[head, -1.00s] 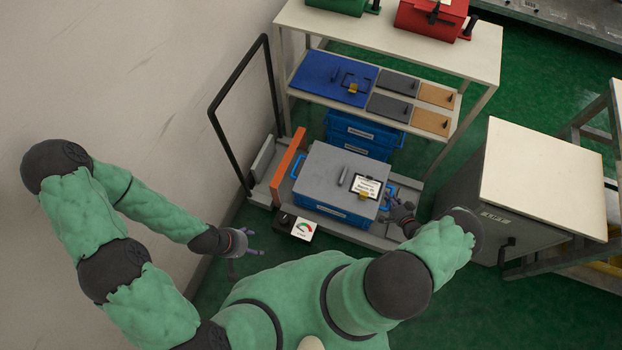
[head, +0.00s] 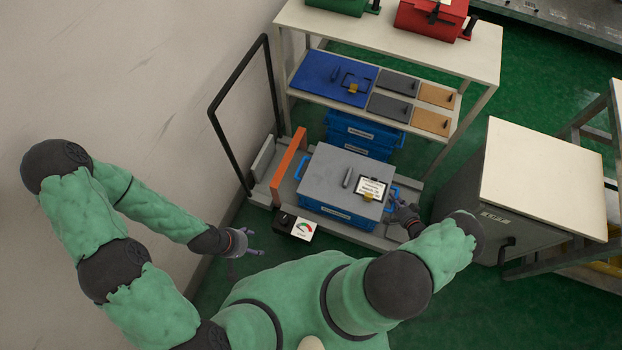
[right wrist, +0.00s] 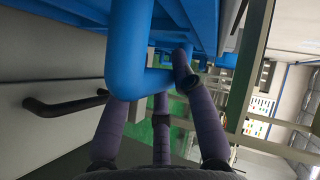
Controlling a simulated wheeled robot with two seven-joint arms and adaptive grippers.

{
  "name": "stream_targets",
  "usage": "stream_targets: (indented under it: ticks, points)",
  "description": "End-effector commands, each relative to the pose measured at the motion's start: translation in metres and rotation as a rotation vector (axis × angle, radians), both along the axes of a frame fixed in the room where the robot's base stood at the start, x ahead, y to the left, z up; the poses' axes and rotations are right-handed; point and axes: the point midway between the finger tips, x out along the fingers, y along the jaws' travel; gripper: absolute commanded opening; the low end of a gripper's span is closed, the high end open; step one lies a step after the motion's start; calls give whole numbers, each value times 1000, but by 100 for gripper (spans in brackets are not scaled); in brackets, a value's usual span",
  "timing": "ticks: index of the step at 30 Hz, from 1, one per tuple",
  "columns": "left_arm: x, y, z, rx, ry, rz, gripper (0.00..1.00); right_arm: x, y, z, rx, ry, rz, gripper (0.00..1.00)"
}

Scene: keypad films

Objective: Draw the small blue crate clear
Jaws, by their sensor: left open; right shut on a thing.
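The small blue crate (head: 337,213) stands on the low grey trolley (head: 375,241) in the head view, with a grey lid (head: 330,172) and a label card (head: 371,189) on top. Blue handles stick out at its left and right ends. My right gripper (head: 400,207) is at the right end, shut on the blue handle (right wrist: 126,45), which fills the upper left of the right wrist view; the fingers (right wrist: 158,100) wrap around its bar. My left gripper (head: 248,243) is open and empty, left of the trolley and away from the crate.
An orange board (head: 287,166) stands upright left of the crate, with a gap between. More blue crates (head: 362,135) are behind, under the shelf rack (head: 400,38). A gauge box (head: 296,226) sits at the trolley's front. A grey cabinet (head: 545,175) stands to the right, with green floor between.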

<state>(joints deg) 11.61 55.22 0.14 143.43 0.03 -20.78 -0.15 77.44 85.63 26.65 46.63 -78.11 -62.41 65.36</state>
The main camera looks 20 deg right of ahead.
Motion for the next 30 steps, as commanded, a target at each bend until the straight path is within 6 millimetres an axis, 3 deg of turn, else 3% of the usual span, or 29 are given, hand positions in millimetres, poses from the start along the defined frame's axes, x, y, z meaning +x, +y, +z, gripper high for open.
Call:
stream_targets:
  ticks: [10,11,13,14,25,30]
  points:
    - [0,0,0,0,0,0,70,-3,-5,0,-3,1,0,0]
    - [0,0,0,0,0,0,70,-3,-5,0,-3,1,0,29]
    - [0,0,0,0,0,0,70,-3,-5,0,-2,0,0,49]
    - [0,0,0,0,0,0,70,-3,-5,0,-2,0,0,54]
    - [0,0,0,0,0,0,70,-6,-4,0,-3,5,1,54]
    - [0,0,0,0,0,0,70,-23,-5,8,-2,4,-3,54]
